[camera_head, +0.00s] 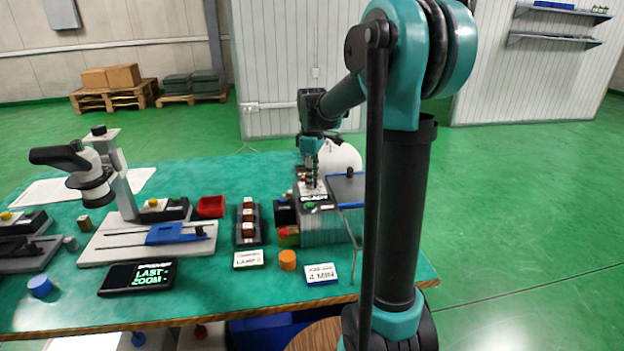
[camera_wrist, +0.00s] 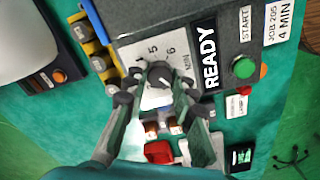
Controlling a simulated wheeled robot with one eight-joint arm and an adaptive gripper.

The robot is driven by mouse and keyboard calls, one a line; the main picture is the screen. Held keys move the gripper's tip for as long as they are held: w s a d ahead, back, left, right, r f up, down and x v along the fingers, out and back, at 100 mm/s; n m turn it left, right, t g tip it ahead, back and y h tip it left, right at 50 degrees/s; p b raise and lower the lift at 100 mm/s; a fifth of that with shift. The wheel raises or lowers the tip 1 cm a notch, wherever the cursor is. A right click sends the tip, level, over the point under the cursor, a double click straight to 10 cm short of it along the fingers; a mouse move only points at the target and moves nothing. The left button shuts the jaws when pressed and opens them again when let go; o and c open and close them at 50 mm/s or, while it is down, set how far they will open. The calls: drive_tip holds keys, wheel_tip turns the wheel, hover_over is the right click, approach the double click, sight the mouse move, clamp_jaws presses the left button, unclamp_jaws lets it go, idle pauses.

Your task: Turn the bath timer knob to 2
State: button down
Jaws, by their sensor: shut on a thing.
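The bath timer knob (camera_wrist: 160,74) is a small dark grey knob on a pale dial plate (camera_wrist: 152,98) marked with numbers and MIN. The 5 and 6 are legible on the dial; I cannot read for certain which number the knob points to. My gripper (camera_wrist: 156,88) is shut on the knob, its two fingers on either side of it. In the head view my gripper (camera_head: 312,180) points down onto the machine's top panel and hides the knob.
Beside the dial are a READY display (camera_wrist: 209,57) and a green START button (camera_wrist: 243,67). A card reads JOB 205, 4 MIN (camera_head: 321,273). A red bin (camera_head: 211,207), an orange cylinder (camera_head: 288,260) and a microscope (camera_head: 85,175) stand on the green table.

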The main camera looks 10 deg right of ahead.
drive_tip(key=m, duration=0.4)
drive_tip(key=shift+m, duration=0.3)
drive_tip(key=m, duration=0.3)
drive_tip(key=shift+m, duration=0.3)
drive_tip(key=m, duration=0.3)
drive_tip(key=shift+m, duration=2.1)
drive_tip(key=c, duration=1.3)
unclamp_jaws()
drive_tip(key=shift+o, duration=0.2)
